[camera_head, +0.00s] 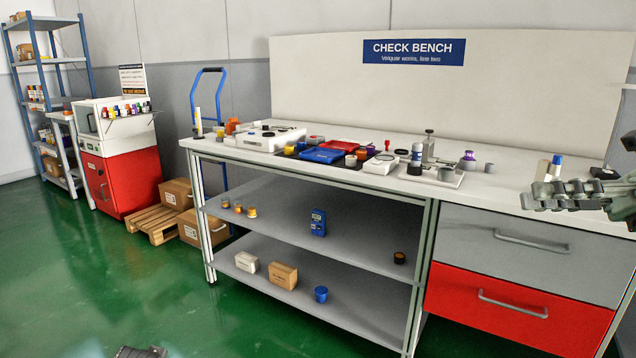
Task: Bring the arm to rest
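My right gripper (528,196) comes in from the right edge, in front of the right end of the check bench (470,197), above the grey drawer. It lies roughly level and points left. No object shows in it, but its fingers overlap from this side, so its opening is unclear. A small dark piece that looks like the tip of my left gripper (140,352) shows at the bottom edge, over the green floor. The rest of it is out of frame.
The bench top carries a blue tray (322,155), a red tray (340,145), a white scale-like device (381,164) and several small jars. A blue-capped bottle (554,167) stands close behind my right gripper. A grey drawer (530,255) and red drawer (510,306) are closed. Open floor lies left.

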